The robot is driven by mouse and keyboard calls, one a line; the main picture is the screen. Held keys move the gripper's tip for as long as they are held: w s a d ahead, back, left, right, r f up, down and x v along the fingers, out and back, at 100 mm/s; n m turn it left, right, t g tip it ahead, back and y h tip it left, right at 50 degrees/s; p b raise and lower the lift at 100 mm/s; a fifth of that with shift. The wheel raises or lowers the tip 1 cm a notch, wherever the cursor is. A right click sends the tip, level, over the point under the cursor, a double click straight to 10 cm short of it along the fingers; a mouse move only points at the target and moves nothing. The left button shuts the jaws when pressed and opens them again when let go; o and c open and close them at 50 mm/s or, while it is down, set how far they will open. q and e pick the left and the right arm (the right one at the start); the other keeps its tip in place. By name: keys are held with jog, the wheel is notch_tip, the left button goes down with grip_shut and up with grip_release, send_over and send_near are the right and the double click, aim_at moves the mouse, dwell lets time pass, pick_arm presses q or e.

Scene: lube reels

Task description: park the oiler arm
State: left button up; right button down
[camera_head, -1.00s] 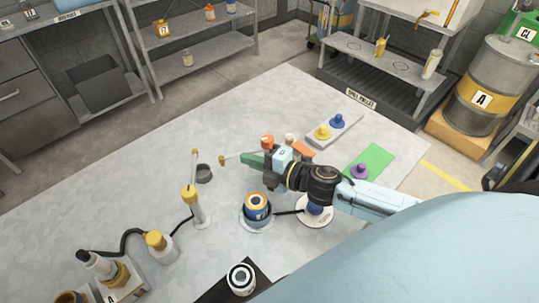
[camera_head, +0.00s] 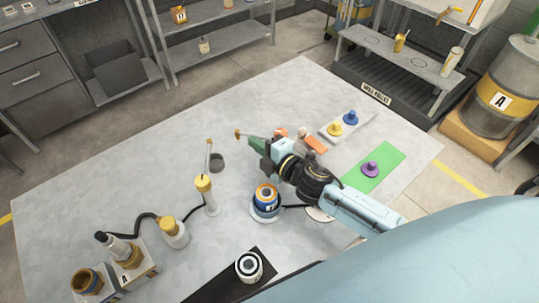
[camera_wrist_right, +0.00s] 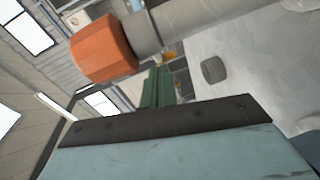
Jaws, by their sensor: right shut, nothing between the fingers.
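The oiler arm (camera_head: 239,134) is a thin rod with a brown tip on the table. Its tip shows left of my green fingers, beyond the dark cup (camera_head: 217,164). The rest of the rod is hidden behind the fingers, towards an orange cap (camera_head: 281,132). My right gripper (camera_head: 254,142) is shut and empty, beside the rod; I cannot tell whether they touch. In the right wrist view an orange cylinder (camera_wrist_right: 103,48) on a grey post is close to the green fingers (camera_wrist_right: 155,88). My left gripper is not in view.
A yellow-capped white post (camera_head: 206,190) with a tilted rod stands left. A blue-orange reel (camera_head: 266,197) sits near my forearm. Right are a tray (camera_head: 362,122) with yellow and blue knobs and a green mat (camera_head: 380,160) with a purple knob. The table's far-left part is clear.

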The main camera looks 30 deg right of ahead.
dwell(0.4)
jog(key=v, duration=1.3)
jog(key=shift+s+b, duration=0.15)
jog(key=shift+b, duration=0.2)
